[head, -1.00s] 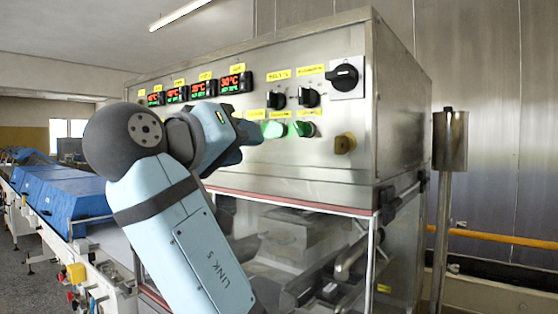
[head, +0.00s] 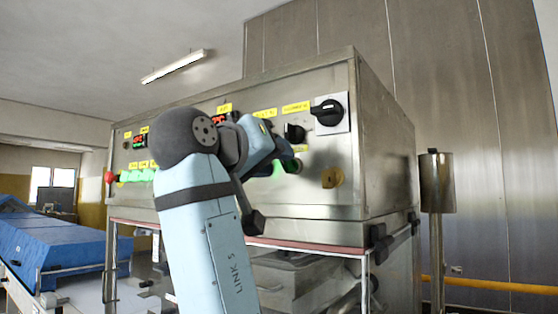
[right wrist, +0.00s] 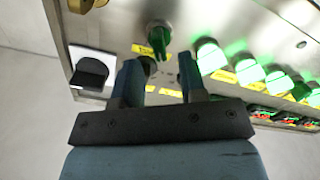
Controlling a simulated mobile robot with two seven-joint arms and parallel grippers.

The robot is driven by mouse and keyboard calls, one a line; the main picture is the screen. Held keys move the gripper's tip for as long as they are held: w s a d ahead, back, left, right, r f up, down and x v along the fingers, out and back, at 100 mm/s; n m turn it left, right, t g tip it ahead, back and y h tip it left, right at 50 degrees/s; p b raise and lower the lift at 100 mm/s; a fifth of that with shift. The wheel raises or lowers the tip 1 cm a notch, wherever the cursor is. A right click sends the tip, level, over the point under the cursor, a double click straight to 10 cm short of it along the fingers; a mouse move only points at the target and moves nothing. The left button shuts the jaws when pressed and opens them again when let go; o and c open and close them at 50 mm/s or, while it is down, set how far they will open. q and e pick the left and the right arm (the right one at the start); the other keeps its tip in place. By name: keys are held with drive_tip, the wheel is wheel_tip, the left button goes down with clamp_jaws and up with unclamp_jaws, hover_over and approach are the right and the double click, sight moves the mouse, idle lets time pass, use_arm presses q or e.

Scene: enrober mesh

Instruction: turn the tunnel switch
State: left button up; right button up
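The control panel (head: 290,190) carries black rotary switches under small yellow labels, too small for me to read which one is the tunnel switch. One black switch (head: 294,132) shows just beyond my right gripper (head: 280,150) in the head view. In the right wrist view my right gripper (right wrist: 158,64) is open, its two blue fingers apart and pointing at the panel. A dark switch (right wrist: 148,66) shows in the gap, closer to the left finger; contact cannot be told. My arm hides part of the panel. My left gripper is not in view.
A larger black switch on a white plate (head: 328,110) is to the right, with a yellowish knob (head: 331,177) below. Lit green controls (right wrist: 208,55) lie close beside the fingers. A metal post (head: 437,190) stands right of the cabinet; a blue-covered conveyor (head: 50,245) is at left.

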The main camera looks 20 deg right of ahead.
drive_tip(key=shift+x, duration=1.05)
clamp_jaws()
